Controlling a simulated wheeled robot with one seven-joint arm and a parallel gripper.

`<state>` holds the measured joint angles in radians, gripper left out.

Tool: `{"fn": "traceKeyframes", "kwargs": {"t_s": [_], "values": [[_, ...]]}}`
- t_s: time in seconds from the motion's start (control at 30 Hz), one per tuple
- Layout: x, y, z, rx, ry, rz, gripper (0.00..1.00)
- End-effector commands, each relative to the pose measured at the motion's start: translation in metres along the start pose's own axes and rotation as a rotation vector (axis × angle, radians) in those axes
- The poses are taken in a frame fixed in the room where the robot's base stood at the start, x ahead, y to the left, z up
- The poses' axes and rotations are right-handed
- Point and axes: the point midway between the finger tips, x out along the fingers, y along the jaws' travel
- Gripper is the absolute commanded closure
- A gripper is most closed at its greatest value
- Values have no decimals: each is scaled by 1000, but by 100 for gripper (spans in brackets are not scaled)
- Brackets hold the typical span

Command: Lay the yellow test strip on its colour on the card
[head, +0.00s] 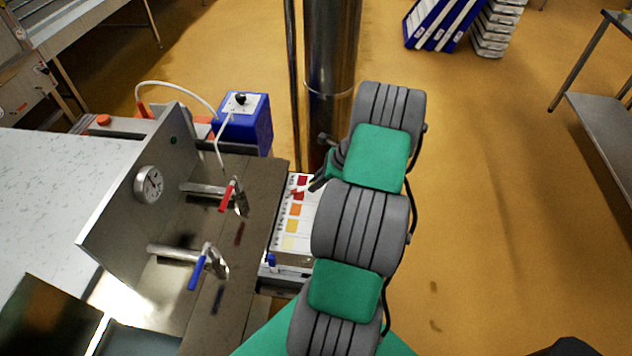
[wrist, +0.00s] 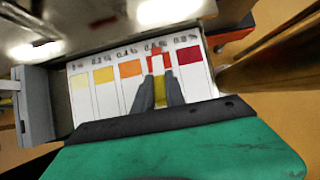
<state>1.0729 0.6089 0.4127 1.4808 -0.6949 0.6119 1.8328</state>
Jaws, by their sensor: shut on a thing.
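The colour card (head: 278,236) lies right of the brown panel, partly hidden by my arm in the head view. In the wrist view, the white card (wrist: 118,98) has a row of patches: pale yellow (wrist: 80,82), yellow (wrist: 104,76), orange (wrist: 130,69), red-orange (wrist: 153,52) and dark red (wrist: 188,53). My gripper (wrist: 159,78) is shut on the yellow test strip (wrist: 160,92), over the red-orange column, right of the yellow patch. Most of the strip is hidden between the fingers. I cannot tell whether it touches the card.
A blue box (head: 244,122) stands behind. A steel post (head: 331,60) rises beyond the card. Open floor lies to the right.

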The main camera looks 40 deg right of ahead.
Motion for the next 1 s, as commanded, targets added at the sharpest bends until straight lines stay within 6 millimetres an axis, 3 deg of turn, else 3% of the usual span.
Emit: {"fn": "traceKeyframes", "kwargs": {"t_s": [0.07,0.1,0.4,0.73,1.0], "values": [[0,0,0,0,0,0,100],[0,0,0,0,0,0,84],[0,0,0,0,0,0,59],[-7,-1,0,0,0,-3,59],[-60,-2,0,0,0,-4,59]]}}
